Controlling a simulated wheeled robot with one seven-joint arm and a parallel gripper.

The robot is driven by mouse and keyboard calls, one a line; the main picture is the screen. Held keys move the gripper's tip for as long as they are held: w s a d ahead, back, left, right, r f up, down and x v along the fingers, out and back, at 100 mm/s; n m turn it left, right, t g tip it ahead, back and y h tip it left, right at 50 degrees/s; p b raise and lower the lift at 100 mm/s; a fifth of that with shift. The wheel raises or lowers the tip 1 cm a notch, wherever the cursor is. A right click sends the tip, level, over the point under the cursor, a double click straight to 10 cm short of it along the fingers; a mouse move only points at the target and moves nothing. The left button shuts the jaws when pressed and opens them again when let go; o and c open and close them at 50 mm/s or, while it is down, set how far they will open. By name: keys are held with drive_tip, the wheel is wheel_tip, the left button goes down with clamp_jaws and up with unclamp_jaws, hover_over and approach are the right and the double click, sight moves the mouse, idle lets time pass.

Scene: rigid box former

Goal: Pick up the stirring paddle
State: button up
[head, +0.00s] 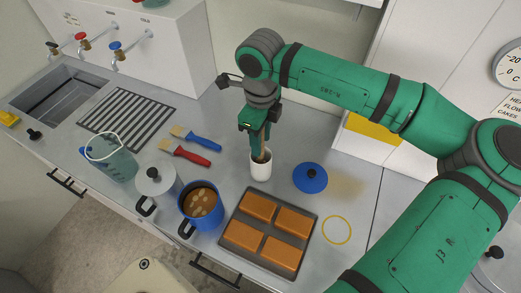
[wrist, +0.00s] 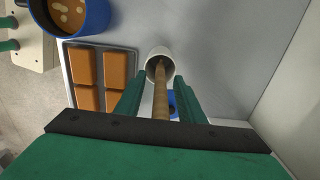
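The stirring paddle, with a brown wooden handle (wrist: 161,98), stands in a white cup (head: 260,168) on the counter, leaning slightly. The paddle also shows in the head view (head: 262,153), just above the cup. Its lower end is hidden inside the cup (wrist: 150,66). My gripper (head: 260,135) is above the cup, pointing down. In the wrist view its two green fingers (wrist: 160,95) are apart, one on each side of the handle, with a visible gap on both sides. The fingers appear not to touch the handle.
A blue pot (head: 202,207) of brown liquid and a tray (head: 232,236) of orange-brown blocks stand in front of the cup. A blue lid (head: 310,177) lies to its right. Red (head: 191,155) and blue (head: 205,142) brushes lie to its left.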

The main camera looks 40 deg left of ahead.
drive_tip(key=shift+f, duration=0.1)
drive_tip(key=shift+w, duration=0.1)
clamp_jaws()
